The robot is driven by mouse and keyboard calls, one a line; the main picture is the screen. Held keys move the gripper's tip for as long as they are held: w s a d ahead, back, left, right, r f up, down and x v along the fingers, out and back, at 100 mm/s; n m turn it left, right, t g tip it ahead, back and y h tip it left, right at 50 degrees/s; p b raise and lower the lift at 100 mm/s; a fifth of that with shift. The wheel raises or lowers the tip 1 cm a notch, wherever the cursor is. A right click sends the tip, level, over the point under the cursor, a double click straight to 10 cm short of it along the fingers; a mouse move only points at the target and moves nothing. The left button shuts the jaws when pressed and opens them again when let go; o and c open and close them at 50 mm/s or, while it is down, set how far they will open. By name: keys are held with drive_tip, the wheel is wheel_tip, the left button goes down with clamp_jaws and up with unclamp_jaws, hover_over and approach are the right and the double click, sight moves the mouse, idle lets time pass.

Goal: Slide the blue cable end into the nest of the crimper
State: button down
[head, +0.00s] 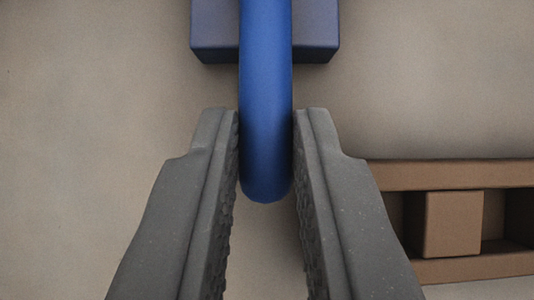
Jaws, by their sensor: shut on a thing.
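The blue cable (266,100) runs down from the top edge of the head view and ends in a rounded lower end between my gripper's fingers. My gripper (266,135) comes up from the bottom, with its two dark grey fingers shut on the cable near that rounded end. A dark blue-grey block (215,35) shows at the top, behind the cable. I cannot tell whether this block is part of the crimper. No nest opening is visible.
A brown wooden pallet-like frame (450,175) with a block between its boards lies at the lower right. The beige floor (90,120) at the left is clear.

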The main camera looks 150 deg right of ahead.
drive_tip(key=shift+w+a+p, duration=0.15)
drive_tip(key=shift+w+p, duration=0.2)
drive_tip(key=shift+w, duration=0.25)
drive_tip(key=shift+w+a+p, duration=0.15)
drive_tip(key=shift+w+p, duration=0.15)
drive_tip(key=shift+w, duration=0.25)
drive_tip(key=c, duration=1.3)
unclamp_jaws()
drive_tip(key=shift+r, duration=0.1)
drive_tip(key=shift+s+r, duration=0.2)
drive_tip(key=shift+r, duration=0.05)
drive_tip(key=shift+s+d+r, duration=0.2)
drive_tip(key=shift+s+r, duration=0.25)
drive_tip(key=shift+s, duration=0.15)
drive_tip(key=shift+s+d+r, duration=0.15)
drive_tip(key=shift+s+r, duration=0.25)
drive_tip(key=shift+s, duration=0.15)
drive_tip(key=s+d, duration=0.1)
drive_tip(key=s, duration=0.5)
drive_tip(key=s+d, duration=0.1)
drive_tip(key=s, duration=0.2)
drive_tip(key=shift+s+d+p, duration=0.1)
drive_tip(key=shift+d+p, duration=0.25)
drive_tip(key=shift+p, duration=0.05)
drive_tip(key=shift+s+d+f, duration=0.15)
drive_tip(key=shift+s+d, duration=0.05)
drive_tip(key=shift+s, duration=0.5)
